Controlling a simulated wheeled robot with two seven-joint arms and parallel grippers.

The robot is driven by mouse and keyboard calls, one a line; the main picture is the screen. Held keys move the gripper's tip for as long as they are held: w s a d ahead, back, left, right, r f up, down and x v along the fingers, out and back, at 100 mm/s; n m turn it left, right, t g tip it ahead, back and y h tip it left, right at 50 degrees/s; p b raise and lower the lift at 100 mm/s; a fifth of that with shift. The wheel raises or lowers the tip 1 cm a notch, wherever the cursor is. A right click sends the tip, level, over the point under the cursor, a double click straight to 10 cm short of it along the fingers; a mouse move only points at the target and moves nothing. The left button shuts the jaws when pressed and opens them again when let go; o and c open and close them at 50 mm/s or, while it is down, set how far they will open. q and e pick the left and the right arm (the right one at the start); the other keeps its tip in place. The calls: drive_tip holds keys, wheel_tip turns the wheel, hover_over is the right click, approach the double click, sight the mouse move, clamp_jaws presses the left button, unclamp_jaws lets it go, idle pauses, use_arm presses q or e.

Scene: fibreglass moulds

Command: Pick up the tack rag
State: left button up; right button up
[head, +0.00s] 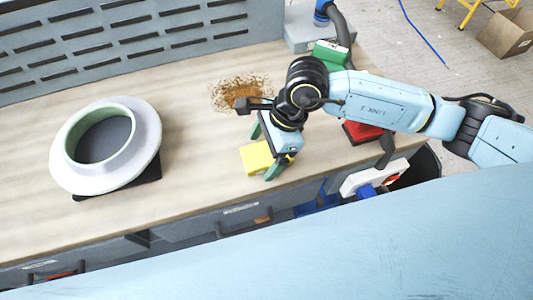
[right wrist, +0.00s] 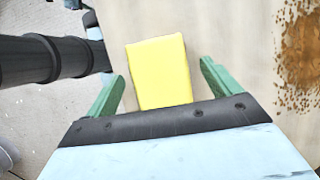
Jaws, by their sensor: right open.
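The tack rag appears to be the yellow folded block (head: 257,157) lying flat on the bench near its front edge. It also shows in the right wrist view (right wrist: 160,72), between the two green fingers. My right gripper (head: 266,152) is open over the rag, with one finger on each side of it. In the right wrist view the right gripper (right wrist: 160,82) has a gap on both sides of the rag. Part of the rag is hidden by the gripper in the head view. My left gripper is not in view.
A pale ring-shaped mould (head: 148,145) stands on a dark base at left. A brown stain (head: 240,92) lies behind the rag. A green object (head: 328,53) and a red object (head: 361,132) are near my right arm. Bare bench lies between mould and rag.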

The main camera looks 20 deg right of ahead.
sight(264, 153)
idle(0.3)
drive_tip(key=c, duration=1.1)
drive_tip(key=shift+o, duration=0.2)
drive_tip(key=shift+r+p, duration=0.3)
drive_tip(key=shift+p, duration=0.2)
wheel_tip(264, 153, up, 10)
